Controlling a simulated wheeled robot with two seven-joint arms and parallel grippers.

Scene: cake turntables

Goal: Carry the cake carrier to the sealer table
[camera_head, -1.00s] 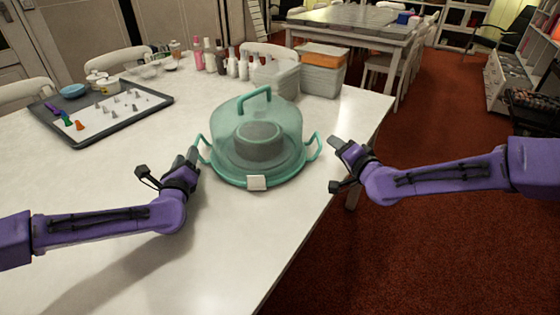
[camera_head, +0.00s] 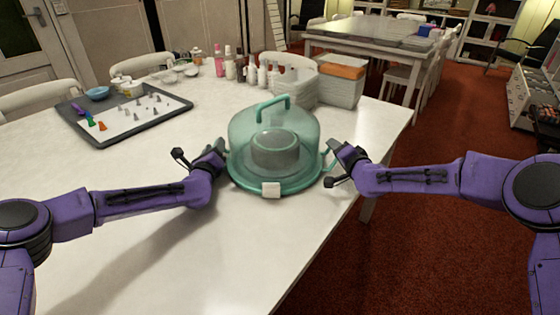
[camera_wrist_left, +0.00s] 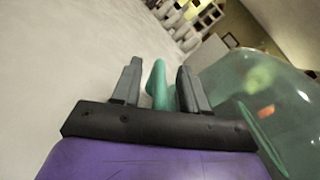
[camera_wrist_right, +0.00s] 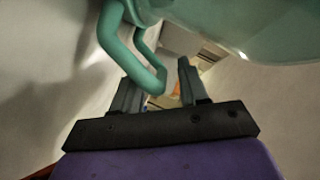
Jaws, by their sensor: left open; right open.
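The cake carrier (camera_head: 275,150) stands upright on the white table, a translucent teal dome with a top handle, a side handle at each end and a grey cake inside. A white tag (camera_head: 271,190) is at its front. My left gripper (camera_head: 217,150) is open at the carrier's left side; in the left wrist view the teal side handle (camera_wrist_left: 158,85) sits between its open fingers. My right gripper (camera_head: 337,152) is open at the right side; in the right wrist view the side handle (camera_wrist_right: 140,65) is at its left finger, partly over it. Which table is the sealer table I cannot tell.
The white table (camera_head: 190,250) is clear in front of the carrier. A grey tray (camera_head: 122,135) with nozzles lies at the left. Bottles and stacked tubs (camera_head: 340,88) stand behind the carrier. Another table (camera_head: 372,40) with chairs is at the back, across red carpet (camera_head: 440,115).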

